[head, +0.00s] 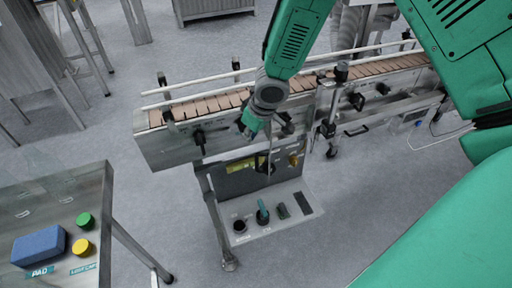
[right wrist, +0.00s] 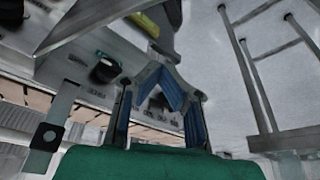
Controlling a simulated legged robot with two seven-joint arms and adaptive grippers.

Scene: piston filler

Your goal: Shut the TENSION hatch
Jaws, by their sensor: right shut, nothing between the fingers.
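My right gripper (head: 250,126) hangs in front of the conveyor's front side, above a recessed grey control box. In the right wrist view its fingers (right wrist: 161,62) are shut with nothing between them. The box's back panel (head: 232,185) carries a yellow label (head: 241,165), a dark knob (head: 265,166) and an orange knob (head: 293,160). I cannot read the word TENSION anywhere. I cannot tell for certain which part is the hatch. A flat grey panel (right wrist: 92,22) lies beyond the fingers in the right wrist view. My left gripper is not in view.
The conveyor (head: 205,105) with tan slats runs across behind. A sloping panel (head: 285,225) with a teal lever (head: 262,213) juts out below. A side table holds a blue block (head: 38,246), a green button (head: 85,221) and a yellow button (head: 83,247).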

